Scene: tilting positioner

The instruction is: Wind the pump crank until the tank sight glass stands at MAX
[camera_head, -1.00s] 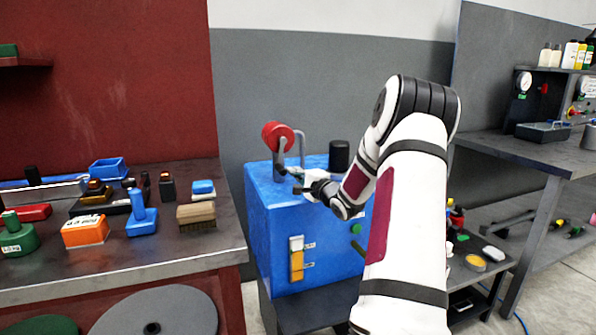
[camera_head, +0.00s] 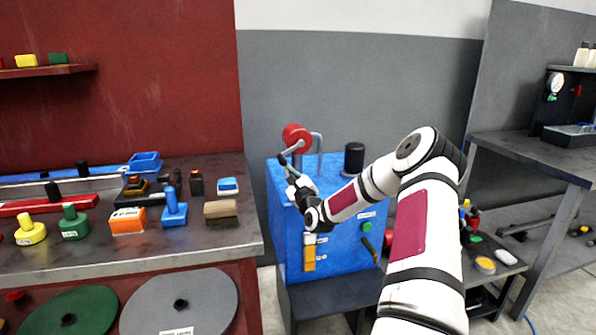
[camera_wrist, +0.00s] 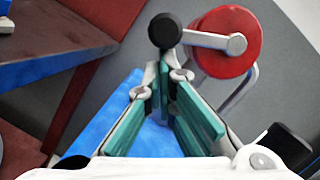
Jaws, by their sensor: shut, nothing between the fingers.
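The blue pump tank (camera_head: 345,200) stands between the benches. A red disc (camera_head: 297,138) is above its top, also seen in the wrist view (camera_wrist: 240,55). In the wrist view a grey crank arm (camera_wrist: 208,40) runs left from the disc to a black knob (camera_wrist: 165,30). My gripper (camera_head: 290,168), with teal finger pads, is shut and empty. Its tips (camera_wrist: 164,82) point at the knob from just short of it; contact cannot be told. The sight glass (camera_head: 309,258) on the tank front shows yellow below a pale top; its marks are too small to read.
A black cylinder (camera_head: 354,158) and a bent grey pipe (camera_head: 319,145) rise from the tank top. The left bench (camera_head: 110,258) carries several tools and blocks close to the tank. A low dark shelf and the right bench (camera_head: 540,160) stand to the right.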

